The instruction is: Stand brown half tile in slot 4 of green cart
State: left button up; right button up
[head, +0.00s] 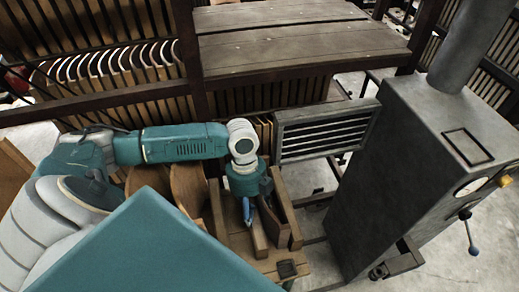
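My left arm comes in from the left, and its gripper (257,208) points down among upright brown wooden boards. A blue finger shows on its left side and a dark finger on its right. A narrow brown piece (259,238) stands just below the fingers; I cannot tell whether it is gripped or is the brown half tile. The boards rise from a small wooden frame (284,267). No green cart or slot number can be made out. My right gripper is not in view.
A grey metal housing (410,170) with a gauge and lever stands to the right. A louvred metal panel (325,132) is behind the gripper. A plank-topped table (300,40) and slatted racks (100,85) fill the back. Curved brown boards (188,187) stand left of the gripper.

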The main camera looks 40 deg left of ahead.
pick_arm(q)
jog(key=shift+s+r, duration=0.1)
jog(key=shift+r, duration=0.3)
jog(key=v, duration=1.2)
dwell(0.3)
